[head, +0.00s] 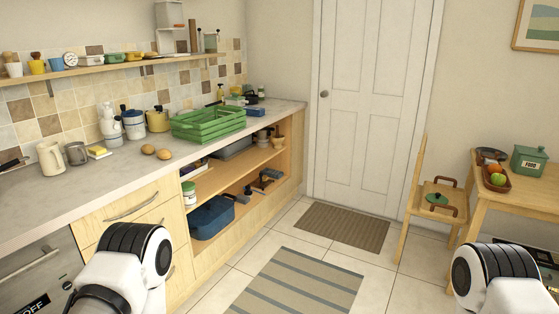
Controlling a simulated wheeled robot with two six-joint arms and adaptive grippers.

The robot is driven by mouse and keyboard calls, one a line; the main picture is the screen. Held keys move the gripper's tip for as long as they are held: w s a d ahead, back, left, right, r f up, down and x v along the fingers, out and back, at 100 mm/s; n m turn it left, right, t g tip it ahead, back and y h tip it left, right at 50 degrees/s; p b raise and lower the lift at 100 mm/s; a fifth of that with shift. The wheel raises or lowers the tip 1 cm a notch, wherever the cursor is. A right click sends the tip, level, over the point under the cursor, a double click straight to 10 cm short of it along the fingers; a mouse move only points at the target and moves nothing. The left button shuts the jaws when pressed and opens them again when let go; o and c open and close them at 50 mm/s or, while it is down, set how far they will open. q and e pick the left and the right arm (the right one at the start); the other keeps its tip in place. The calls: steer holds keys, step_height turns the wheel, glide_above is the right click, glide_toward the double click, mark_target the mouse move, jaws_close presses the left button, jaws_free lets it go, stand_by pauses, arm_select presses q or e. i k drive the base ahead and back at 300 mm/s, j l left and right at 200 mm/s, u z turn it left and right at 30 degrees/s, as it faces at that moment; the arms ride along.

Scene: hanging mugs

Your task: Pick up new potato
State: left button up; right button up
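Two small brown potatoes lie on the grey countertop (120,178). The left potato (148,149) and the right potato (164,154) sit close together, in front of the green crate. I cannot tell which of them is the new potato. My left arm shows at the lower left, below and in front of the counter edge. My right arm shows at the lower right, near the wooden table. Only black and white arm parts show; no fingertips of either gripper are in view. Both potatoes rest free, with no gripper near them.
A green crate (208,123), a yellow sponge (97,152), a grey mug (76,154) and a cream pitcher (50,158) stand near the potatoes. Open shelves below hold a blue container (212,217). A chair (432,208) and wooden table (540,187) stand right.

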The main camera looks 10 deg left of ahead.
mark_target(163, 154)
steer(key=i+u, duration=0.15)
steer(key=i, duration=0.4)
steer(key=i+l+u, duration=0.1)
steer(key=i, duration=0.45)
steer(key=i+l+u, duration=0.15)
steer(key=i, duration=0.4)
steer(key=l, duration=0.1)
